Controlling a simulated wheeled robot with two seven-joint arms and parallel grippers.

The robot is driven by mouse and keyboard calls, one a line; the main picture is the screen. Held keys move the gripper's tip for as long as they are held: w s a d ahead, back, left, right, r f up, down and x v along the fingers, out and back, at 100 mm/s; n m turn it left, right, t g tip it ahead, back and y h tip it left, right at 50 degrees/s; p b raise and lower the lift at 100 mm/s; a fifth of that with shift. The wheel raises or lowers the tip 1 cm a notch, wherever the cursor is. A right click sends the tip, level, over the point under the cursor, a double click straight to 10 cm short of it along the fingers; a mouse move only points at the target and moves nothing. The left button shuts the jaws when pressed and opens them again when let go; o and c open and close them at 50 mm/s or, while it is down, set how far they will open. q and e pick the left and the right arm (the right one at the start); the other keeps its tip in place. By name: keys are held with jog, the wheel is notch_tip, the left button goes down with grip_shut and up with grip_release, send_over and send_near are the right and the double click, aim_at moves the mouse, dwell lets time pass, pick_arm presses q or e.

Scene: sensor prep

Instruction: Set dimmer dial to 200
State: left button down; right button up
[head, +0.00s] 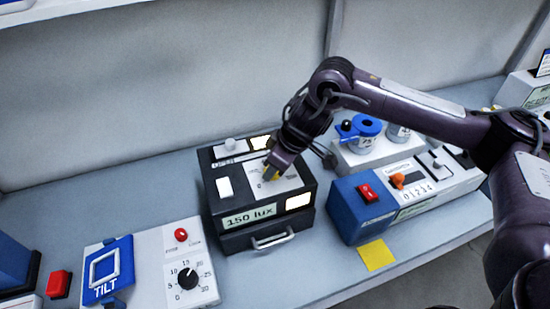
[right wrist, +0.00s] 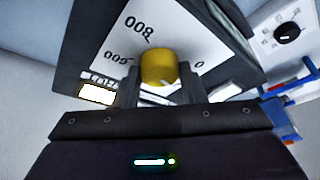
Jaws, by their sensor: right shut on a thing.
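The black dimmer box (head: 222,207) stands in the middle of the bench in the head view. Its front display (head: 251,216) reads "150 lux". The yellow dimmer dial (right wrist: 158,67) sits on a white scale plate (right wrist: 125,38), where 800, 600 and 0 can be read in the right wrist view. My right gripper (head: 272,172) reaches down onto the box top, with its fingers on either side of the dial, shut on it. The fingers hide much of the dial in the head view. My left gripper is not in view.
A white panel with a black knob (head: 188,278) and a blue TILT device (head: 106,269) stand at left. A blue and white unit with a red switch (head: 367,193) is at right. A yellow note (head: 377,255) lies near the front edge. A drawer handle (head: 272,240) sticks out below the display.

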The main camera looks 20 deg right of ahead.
jog(key=shift+r+m+t+h+p, duration=0.1)
jog(key=shift+m+t+h+p, duration=0.2)
jog(key=shift+m+p, duration=0.9)
jog(key=o, duration=1)
jog(key=v, duration=0.6)
jog(key=shift+s+r+b, duration=0.1)
jog(key=shift+r+b, duration=0.25)
jog(key=shift+b, duration=0.05)
jog(key=shift+s+r, duration=0.25)
jog(key=shift+r, duration=0.15)
